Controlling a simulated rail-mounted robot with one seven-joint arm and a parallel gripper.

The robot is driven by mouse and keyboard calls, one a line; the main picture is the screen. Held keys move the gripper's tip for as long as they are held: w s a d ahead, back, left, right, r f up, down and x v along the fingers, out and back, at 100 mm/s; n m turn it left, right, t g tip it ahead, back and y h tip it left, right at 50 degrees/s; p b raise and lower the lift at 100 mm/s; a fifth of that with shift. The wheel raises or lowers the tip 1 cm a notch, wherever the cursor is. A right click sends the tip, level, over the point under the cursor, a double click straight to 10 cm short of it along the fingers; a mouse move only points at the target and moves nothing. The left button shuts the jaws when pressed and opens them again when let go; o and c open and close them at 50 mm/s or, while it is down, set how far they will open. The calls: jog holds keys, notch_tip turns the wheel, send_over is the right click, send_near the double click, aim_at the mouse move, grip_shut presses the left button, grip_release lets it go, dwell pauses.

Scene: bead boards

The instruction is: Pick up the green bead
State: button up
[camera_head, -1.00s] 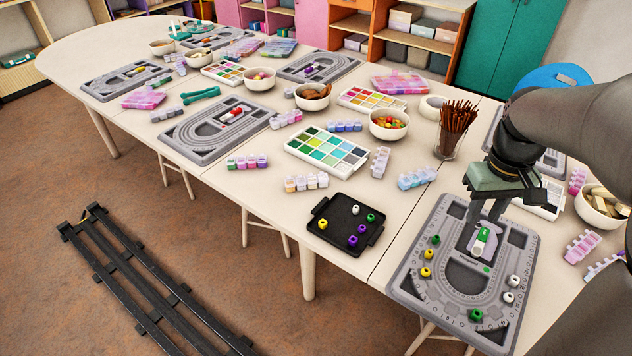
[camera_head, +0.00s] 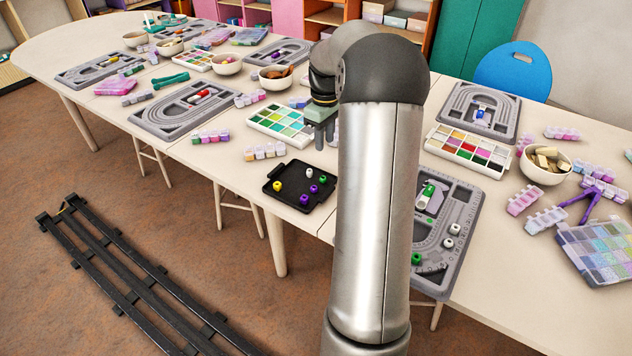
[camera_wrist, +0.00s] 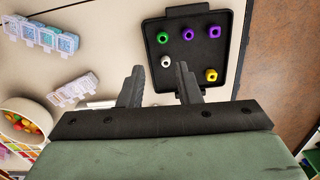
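A black tray (camera_head: 270,192) with handles lies on the table and holds a green bead (camera_head: 323,178), a white bead (camera_head: 309,172), a yellow bead (camera_head: 277,186) and two purple beads (camera_head: 304,199). In the wrist view the green bead (camera_wrist: 163,37) lies near the tray's left edge, just beyond the white bead (camera_wrist: 166,61). My gripper (camera_wrist: 160,68) is open and empty, its fingertips apart above the tray's near-left side. In the head view my gripper (camera_head: 324,143) hangs above the table behind the tray. Another green bead (camera_head: 416,258) sits on the grey bead board (camera_head: 462,215), partly hidden by my arm.
A green paint palette (camera_head: 262,124) and a strip of small pots (camera_head: 264,152) stand behind the tray. The wrist view shows a bowl of colored beads (camera_wrist: 8,105) and clear pot strips (camera_wrist: 72,92) at left. Bare tabletop surrounds the tray.

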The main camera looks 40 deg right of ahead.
send_over(323, 182)
jog(key=w+d, duration=0.1)
notch_tip(323, 182, down, 7)
jog(key=shift+f, duration=0.1)
jog(key=shift+s+a+f+b, duration=0.15)
jog(key=shift+f+b, duration=0.15)
jog(key=shift+f, duration=2.4)
jog(key=shift+c, duration=0.3)
grip_shut()
